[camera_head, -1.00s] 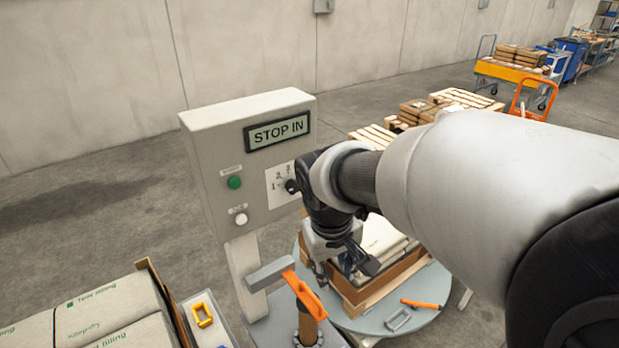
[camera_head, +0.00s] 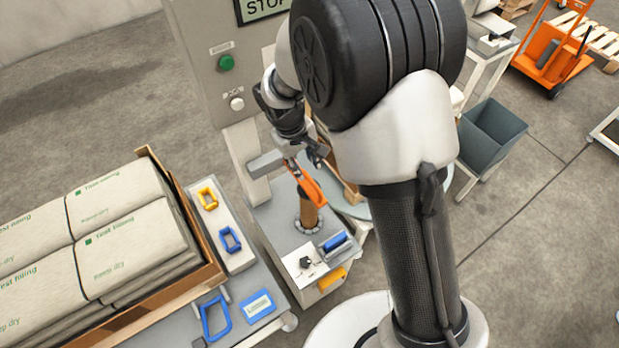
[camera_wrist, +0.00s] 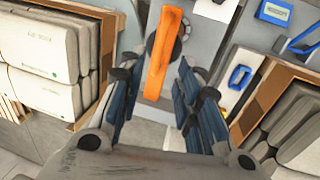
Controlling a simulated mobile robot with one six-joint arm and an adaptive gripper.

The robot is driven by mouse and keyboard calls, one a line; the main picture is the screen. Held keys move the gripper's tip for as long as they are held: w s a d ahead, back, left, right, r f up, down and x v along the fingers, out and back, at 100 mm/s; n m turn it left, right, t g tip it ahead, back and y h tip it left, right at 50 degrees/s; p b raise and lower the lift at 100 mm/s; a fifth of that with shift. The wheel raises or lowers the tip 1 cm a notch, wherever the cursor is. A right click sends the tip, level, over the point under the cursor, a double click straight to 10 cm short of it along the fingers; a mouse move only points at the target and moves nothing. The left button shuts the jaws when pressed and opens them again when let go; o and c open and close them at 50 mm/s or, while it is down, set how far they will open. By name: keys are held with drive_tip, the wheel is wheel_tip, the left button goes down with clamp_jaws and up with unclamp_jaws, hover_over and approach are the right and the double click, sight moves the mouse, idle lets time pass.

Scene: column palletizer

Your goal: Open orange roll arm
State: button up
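The orange roll arm (camera_head: 308,184) is a flat bar standing out at an angle near the top of a brown post (camera_head: 308,215) on the grey machine base. A grey block (camera_head: 266,163) adjoins its upper end. In the wrist view the orange bar (camera_wrist: 163,48) runs lengthwise between the fingers. My gripper (camera_head: 312,152) is close to the bar's upper end, partly hidden by my arm. In the wrist view my gripper (camera_wrist: 160,78) is open, with one dark blue-padded finger on each side of the bar. I cannot tell whether either finger touches it.
A control cabinet (camera_head: 205,60) with green and white buttons stands behind the post. A pallet box of stacked sacks (camera_head: 130,225) is at left. A shelf with yellow and blue handles (camera_head: 230,240) lies beside it. A grey bin (camera_head: 490,135) stands at right.

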sight(311, 180)
drive_tip(key=f, duration=0.2)
drive_tip(key=d+f+b, duration=0.1)
drive_tip(key=f, duration=0.2)
drive_tip(key=w+f+b, duration=0.1)
drive_tip(key=f, duration=0.2)
drive_tip(key=shift+d, duration=0.15)
clamp_jaws()
drive_tip(key=shift+r, duration=0.1)
idle(0.4)
